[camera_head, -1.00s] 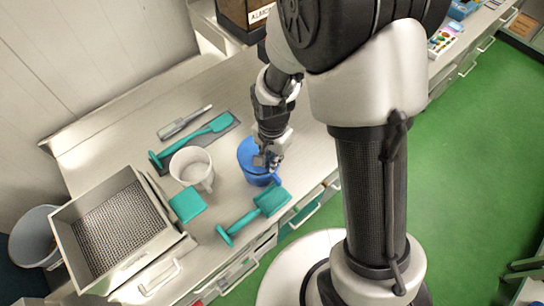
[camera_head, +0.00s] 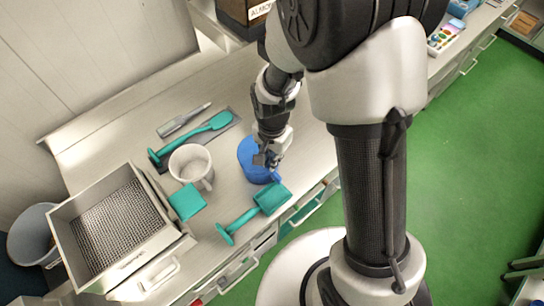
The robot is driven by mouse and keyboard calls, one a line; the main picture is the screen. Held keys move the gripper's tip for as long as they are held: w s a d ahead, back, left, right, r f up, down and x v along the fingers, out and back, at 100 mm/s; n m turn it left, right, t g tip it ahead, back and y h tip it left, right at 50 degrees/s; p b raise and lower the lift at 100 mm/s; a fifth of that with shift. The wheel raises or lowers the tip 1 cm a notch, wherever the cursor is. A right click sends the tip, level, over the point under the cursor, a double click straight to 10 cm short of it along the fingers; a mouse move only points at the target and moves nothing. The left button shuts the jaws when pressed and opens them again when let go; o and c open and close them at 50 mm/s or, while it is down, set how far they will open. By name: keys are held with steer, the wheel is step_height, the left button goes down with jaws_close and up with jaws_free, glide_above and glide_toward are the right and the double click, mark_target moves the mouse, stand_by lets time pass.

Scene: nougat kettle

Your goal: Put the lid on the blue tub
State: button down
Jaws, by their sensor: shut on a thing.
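The blue tub (camera_head: 259,176) stands on the steel worktop near its front edge, right of the white jug. A flat blue surface (camera_head: 247,150) at its top appears to be the lid; lid and tub share one colour, and I cannot make out a seam or gap between them. My gripper (camera_head: 267,160) points down over the right side of the tub's top. It is shut on what looks like the lid, with its fingertips and grip point partly hidden by the gripper body.
The worktop right of my gripper is clear.

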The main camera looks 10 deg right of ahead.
steer(key=shift+f+b, duration=0.4)
steer(key=shift+f, duration=0.05)
stand_by(1.1)
steer(key=c, duration=1.6)
jaws_free()
steer(key=shift+o, duration=0.4)
steer(key=o, duration=0.4)
steer(key=shift+r+p, duration=2.75)
steer(key=shift+r, duration=0.8)
